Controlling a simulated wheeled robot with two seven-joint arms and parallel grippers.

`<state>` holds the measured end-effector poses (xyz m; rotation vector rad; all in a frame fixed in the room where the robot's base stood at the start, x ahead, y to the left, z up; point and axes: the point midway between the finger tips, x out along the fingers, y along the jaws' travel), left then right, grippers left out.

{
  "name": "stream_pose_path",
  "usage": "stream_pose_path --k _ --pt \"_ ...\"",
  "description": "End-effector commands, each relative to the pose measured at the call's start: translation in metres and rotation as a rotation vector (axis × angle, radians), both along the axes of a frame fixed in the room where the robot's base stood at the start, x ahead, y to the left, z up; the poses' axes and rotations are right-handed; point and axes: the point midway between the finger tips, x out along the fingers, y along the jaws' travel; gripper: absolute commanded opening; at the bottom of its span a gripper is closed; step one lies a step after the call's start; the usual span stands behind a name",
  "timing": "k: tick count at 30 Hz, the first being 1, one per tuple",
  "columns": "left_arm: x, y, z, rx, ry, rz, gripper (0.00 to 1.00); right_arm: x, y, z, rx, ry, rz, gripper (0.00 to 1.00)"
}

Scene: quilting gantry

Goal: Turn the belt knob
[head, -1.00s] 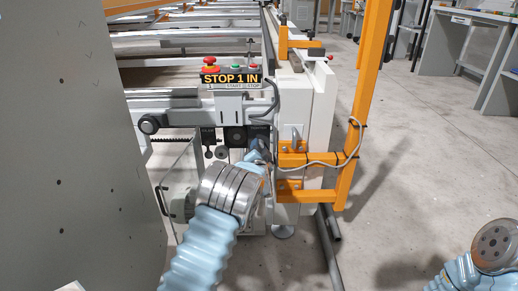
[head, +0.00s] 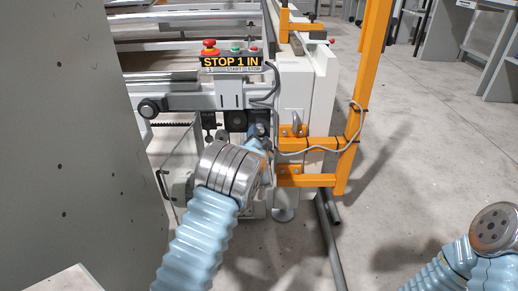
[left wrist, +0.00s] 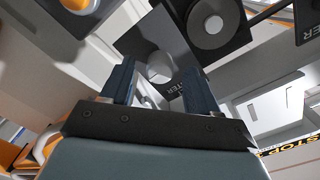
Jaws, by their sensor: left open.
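My left gripper (left wrist: 158,75) is open in the left wrist view, with one dark blue finger on each side of a round light-grey knob (left wrist: 159,67) on a black plate. Whether the fingers touch it I cannot tell. A second black plate with a round grey part (left wrist: 211,27) is above and to the right. Lettering ending in "TER" shows by the plates, but I cannot read which knob is the belt knob. In the head view my left gripper (head: 259,137) is at the machine's end, just below and right of a black plate (head: 236,119), partly hidden by my wrist.
A control box (head: 231,62) with a red stop button (head: 209,48) sits above the gripper. An orange frame (head: 347,150) with a looped cable stands to the right. A grey panel (head: 60,140) fills the left.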

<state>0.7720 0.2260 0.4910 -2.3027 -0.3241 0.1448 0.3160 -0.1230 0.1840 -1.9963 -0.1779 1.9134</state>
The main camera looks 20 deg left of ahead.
Motion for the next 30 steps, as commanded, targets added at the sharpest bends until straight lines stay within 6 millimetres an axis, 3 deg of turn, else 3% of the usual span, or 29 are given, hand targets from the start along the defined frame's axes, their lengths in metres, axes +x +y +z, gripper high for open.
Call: stream_pose_path --k 6,13,18,27,30 --pt "-0.054 -0.016 0.001 0.000 0.004 -0.002 0.60 0.000 0.000 0.004 -0.001 -0.001 0.000 0.00" --pt "-0.096 -0.028 0.000 -0.001 0.002 -0.001 0.60 0.000 -0.001 0.006 -0.002 -0.001 -0.001 0.00" --pt "-0.109 -0.032 0.000 -0.001 0.002 -0.001 0.60 0.000 -0.001 0.006 -0.002 -0.001 -0.002 0.00" --pt "-0.110 -0.032 -0.001 -0.001 0.002 -0.001 0.60 0.000 -0.001 0.006 -0.002 -0.001 -0.002 0.00" --pt "-0.111 -0.040 -0.002 -0.037 -0.009 -0.013 0.60 0.000 -0.001 0.002 -0.002 -0.001 -0.002 0.00"
